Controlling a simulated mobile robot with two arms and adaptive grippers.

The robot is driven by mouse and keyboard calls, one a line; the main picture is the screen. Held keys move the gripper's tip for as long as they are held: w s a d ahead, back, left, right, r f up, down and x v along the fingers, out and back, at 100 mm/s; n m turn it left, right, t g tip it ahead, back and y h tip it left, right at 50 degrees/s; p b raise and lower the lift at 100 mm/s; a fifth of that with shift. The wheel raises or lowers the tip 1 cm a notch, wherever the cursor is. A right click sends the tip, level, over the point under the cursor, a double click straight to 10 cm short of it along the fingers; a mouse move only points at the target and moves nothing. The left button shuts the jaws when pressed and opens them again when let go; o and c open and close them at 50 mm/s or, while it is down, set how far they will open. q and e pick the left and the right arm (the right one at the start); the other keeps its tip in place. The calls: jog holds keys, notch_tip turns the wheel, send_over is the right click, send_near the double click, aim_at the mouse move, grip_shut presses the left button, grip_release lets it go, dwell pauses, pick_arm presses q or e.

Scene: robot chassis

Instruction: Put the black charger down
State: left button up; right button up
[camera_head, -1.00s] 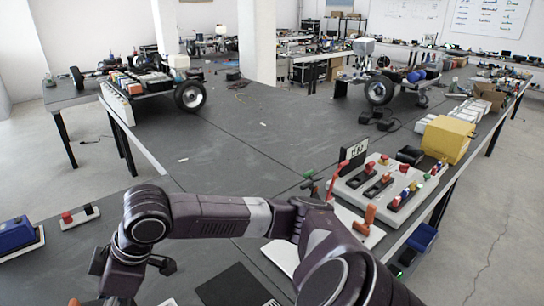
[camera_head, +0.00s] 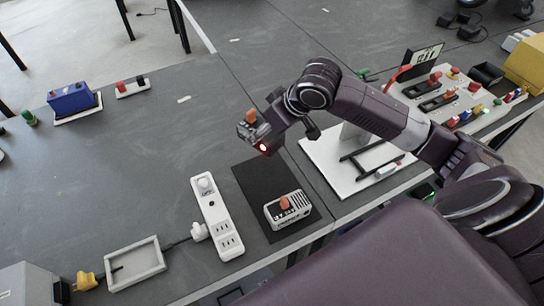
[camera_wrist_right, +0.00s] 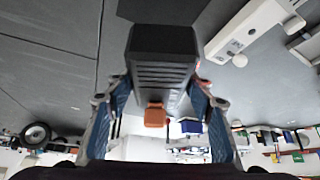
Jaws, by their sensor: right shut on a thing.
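In the wrist view the black charger (camera_wrist_right: 160,62), a ribbed dark box with an orange part on its end, sits between the fingers of my right gripper (camera_wrist_right: 158,88), which is shut on it. In the head view my right gripper (camera_head: 262,132) is above the table, left of the white board; the charger is small and partly hidden there. A black mat (camera_head: 250,182) lies below it in the picture, with a white charger-like box (camera_head: 288,208) with an orange part at its front. My left gripper is not in view.
A white power strip (camera_head: 217,215) with a plug stands left of the mat. A grey tray (camera_head: 135,264) and yellow plug (camera_head: 86,281) are at the lower left. A white board (camera_head: 345,165) and a switch panel (camera_head: 452,100) are to the right. The left middle table is clear.

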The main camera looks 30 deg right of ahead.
notch_tip(320, 180, down, 11)
jog(key=shift+r+p, duration=0.1)
jog(key=shift+p, duration=0.25)
notch_tip(320, 180, down, 4)
jog(key=shift+r, duration=0.1)
jog(key=shift+w+f, duration=0.1)
jog(key=shift+f, duration=0.35)
jog(key=o, duration=1.6)
jog(key=shift+f, duration=0.15)
jog(key=shift+r, duration=0.2)
jog(key=v, duration=1.2)
